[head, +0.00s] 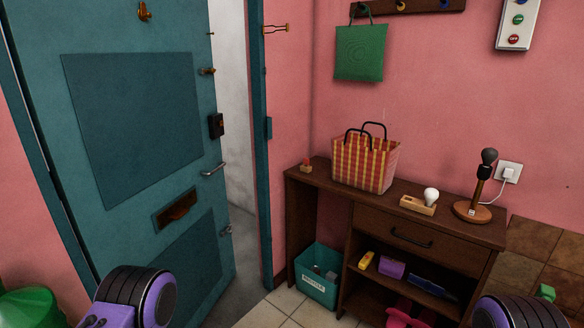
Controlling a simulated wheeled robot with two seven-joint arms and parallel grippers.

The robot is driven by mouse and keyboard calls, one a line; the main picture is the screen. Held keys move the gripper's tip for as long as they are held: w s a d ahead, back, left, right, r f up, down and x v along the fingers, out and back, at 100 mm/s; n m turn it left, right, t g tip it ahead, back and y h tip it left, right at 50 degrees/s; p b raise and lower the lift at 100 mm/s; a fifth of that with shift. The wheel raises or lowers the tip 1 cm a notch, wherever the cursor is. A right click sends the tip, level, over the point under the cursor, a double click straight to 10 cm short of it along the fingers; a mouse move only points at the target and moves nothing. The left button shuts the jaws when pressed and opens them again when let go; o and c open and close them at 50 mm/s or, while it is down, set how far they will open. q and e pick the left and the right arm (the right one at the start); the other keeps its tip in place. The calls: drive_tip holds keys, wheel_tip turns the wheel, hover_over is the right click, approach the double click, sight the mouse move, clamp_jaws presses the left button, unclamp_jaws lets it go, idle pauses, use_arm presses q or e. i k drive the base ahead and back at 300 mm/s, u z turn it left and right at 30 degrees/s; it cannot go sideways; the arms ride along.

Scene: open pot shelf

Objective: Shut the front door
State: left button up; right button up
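The front door (135,235) is teal with darker inset panels and stands ajar at the left of the head view. A gap shows a pale grey wall between its free edge and the teal door frame (258,130). A silver lever handle (213,169) sits near the free edge, below a dark lock box (216,126). A mail slot (175,209) is lower on the door. Purple and black parts of my arms show at the bottom left and bottom right. Neither gripper's fingers are visible.
A dark wooden console (400,228) stands right of the doorway, holding a striped basket (365,162), a light bulb (431,195) and a lamp-like stand (472,210). A teal bin (316,276) sits on the floor beside it. A green object (28,308) is at lower left.

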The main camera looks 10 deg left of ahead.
sight(122, 106)
drive_tip(key=i, duration=2.1)
drive_tip(key=u, duration=1.85)
